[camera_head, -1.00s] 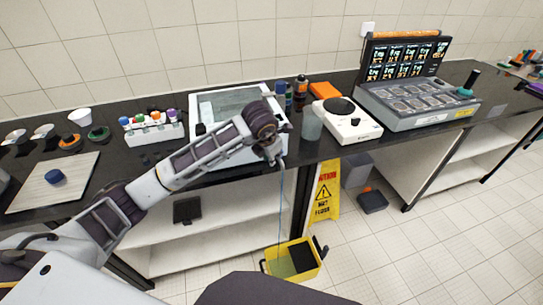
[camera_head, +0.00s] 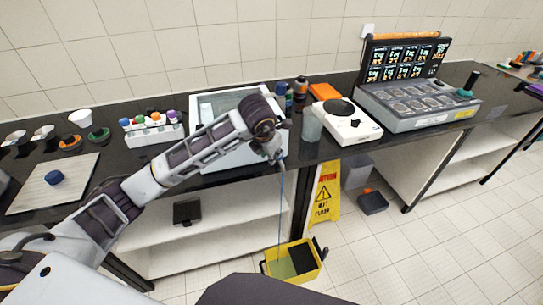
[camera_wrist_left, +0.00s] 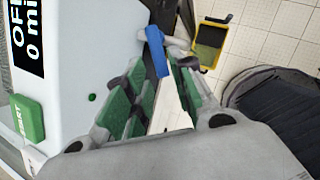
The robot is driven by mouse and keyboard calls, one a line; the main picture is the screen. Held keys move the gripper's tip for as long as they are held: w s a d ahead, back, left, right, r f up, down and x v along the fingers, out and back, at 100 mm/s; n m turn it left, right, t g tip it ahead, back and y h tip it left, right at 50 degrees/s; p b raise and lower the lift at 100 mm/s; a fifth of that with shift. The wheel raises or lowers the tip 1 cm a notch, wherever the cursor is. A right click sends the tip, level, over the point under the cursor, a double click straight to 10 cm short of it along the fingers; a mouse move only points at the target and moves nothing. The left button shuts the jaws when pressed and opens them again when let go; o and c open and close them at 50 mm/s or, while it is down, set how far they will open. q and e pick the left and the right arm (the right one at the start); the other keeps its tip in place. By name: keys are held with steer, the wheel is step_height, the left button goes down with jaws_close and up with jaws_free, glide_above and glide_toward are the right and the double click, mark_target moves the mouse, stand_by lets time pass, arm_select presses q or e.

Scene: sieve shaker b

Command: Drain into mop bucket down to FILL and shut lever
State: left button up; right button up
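The white bath machine (camera_head: 204,102) stands on the black bench, partly hidden by my left arm. A thin blue stream (camera_head: 281,205) falls from its front right corner into the yellow mop bucket (camera_head: 314,273) on the floor. The bucket (camera_wrist_left: 210,45) also shows in the left wrist view, with greenish liquid visible in the head view. My left gripper (camera_wrist_left: 160,65) is at the machine's front, fingers apart, with the blue lever (camera_wrist_left: 157,52) between or just beyond the tips; contact is unclear. The FILL mark and bath level cannot be read. My right gripper is out of view.
The machine's green START button (camera_wrist_left: 27,117) and display (camera_wrist_left: 32,35) are beside my left gripper. A yellow wet-floor sign (camera_head: 326,192) stands near the bucket. A white scale (camera_head: 347,121) and bottles (camera_head: 300,90) stand to the machine's right.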

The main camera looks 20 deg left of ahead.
arm_select(q)
steer(key=v, duration=0.9)
steer(key=shift+c, duration=0.4)
